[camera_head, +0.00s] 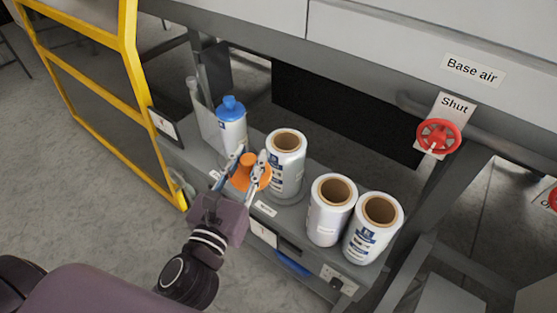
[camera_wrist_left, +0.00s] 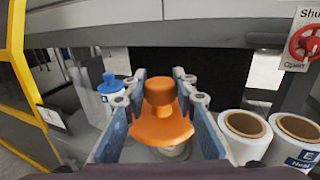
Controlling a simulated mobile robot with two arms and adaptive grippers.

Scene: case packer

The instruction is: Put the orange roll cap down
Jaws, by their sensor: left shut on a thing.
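The orange roll cap (camera_head: 247,178) has a round knob on a wider flange. My left gripper (camera_head: 243,164) is shut on it, with a finger on each side of the cap. In the left wrist view the cap (camera_wrist_left: 160,117) sits between the two fingers (camera_wrist_left: 162,100). In the head view the cap is in front of a white film roll (camera_head: 286,165) with a brown core. I cannot tell whether the cap touches the shelf (camera_head: 290,229) below it. My right gripper is not in view.
A white bottle with a blue cap (camera_head: 231,122) stands left of the rolls. Two more white rolls (camera_head: 329,214) (camera_head: 372,232) stand to the right. A yellow guard frame (camera_head: 133,80) is at the left. A red valve wheel (camera_head: 438,136) with a "Shut" label is at the right.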

